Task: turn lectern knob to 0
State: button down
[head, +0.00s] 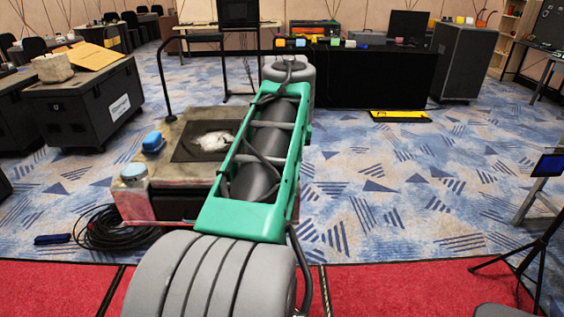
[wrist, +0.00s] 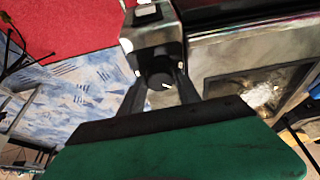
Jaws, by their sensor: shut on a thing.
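The lectern (head: 172,124) is a low, worn box with a dark panel and white patch on its top. It also shows at the right of the wrist view (wrist: 215,55). A dark round knob (wrist: 158,80) with a small white mark sits on a grey metal block (wrist: 152,38) beside the lectern's edge. My gripper (wrist: 161,77) is shut on the knob, one finger on each side. The numbers of the scale cannot be read. In the head view my green arm hides the knob and gripper.
A coiled black cable (head: 108,230) lies on the floor at left. A black-draped table (head: 375,77) stands behind.

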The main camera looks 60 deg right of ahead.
jog(key=shift+s+r+n+t+y+p, duration=0.15)
jog(key=shift+r+n+t+y+p, duration=0.2)
jog(key=shift+n+p, duration=0.65)
jog(key=n+p, duration=0.2)
jog(key=p, duration=0.1)
jog(key=shift+d+n+t+y, duration=0.1)
jog(key=shift+n+t+y, duration=0.15)
jog(key=shift+n, duration=0.05)
jog(key=n+p, duration=0.1)
jog(key=n+y+p, duration=0.1)
jog(key=n+t+p, duration=0.1)
jog(key=n+p, duration=0.1)
jog(key=shift+d+f, duration=0.1)
jog(key=shift+f, duration=0.25)
jog(key=c, duration=0.9)
grip_release()
jog(key=shift+o, duration=0.2)
